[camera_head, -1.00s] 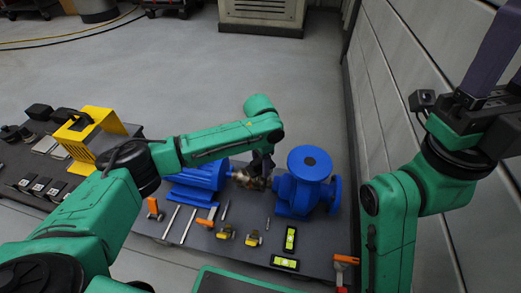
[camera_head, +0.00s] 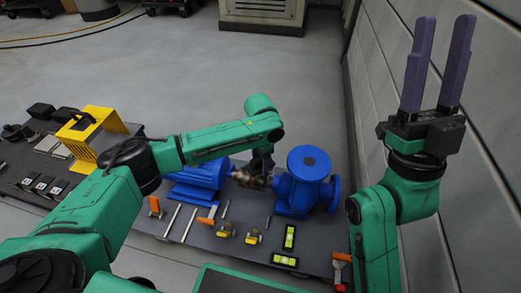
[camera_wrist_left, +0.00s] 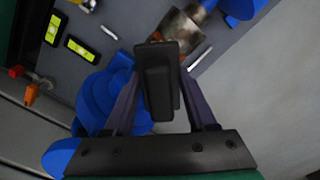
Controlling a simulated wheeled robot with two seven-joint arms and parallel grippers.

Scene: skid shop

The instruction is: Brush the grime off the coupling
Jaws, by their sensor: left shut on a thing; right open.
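The coupling (camera_head: 240,177) is a brownish, grimy metal piece between the blue motor (camera_head: 196,185) and the blue pump (camera_head: 304,186). In the left wrist view the coupling (camera_wrist_left: 183,29) shows rusty brown patches beside bare metal. My left gripper (camera_head: 263,168) is at the coupling's pump side. Its purple fingers are shut on a black block-shaped brush (camera_wrist_left: 158,88). The brush's far end overlaps the coupling in that view; I cannot tell whether they touch. My right gripper (camera_head: 437,62) is open and empty, raised at the right with its fingers pointing up.
Yellow-green levels (camera_head: 289,236), brass valves (camera_head: 253,237), metal rods and orange-handled tools lie on the dark skid in front of the pump. A yellow guard (camera_head: 92,135) stands at the left. A panelled wall (camera_head: 375,75) runs close along the right.

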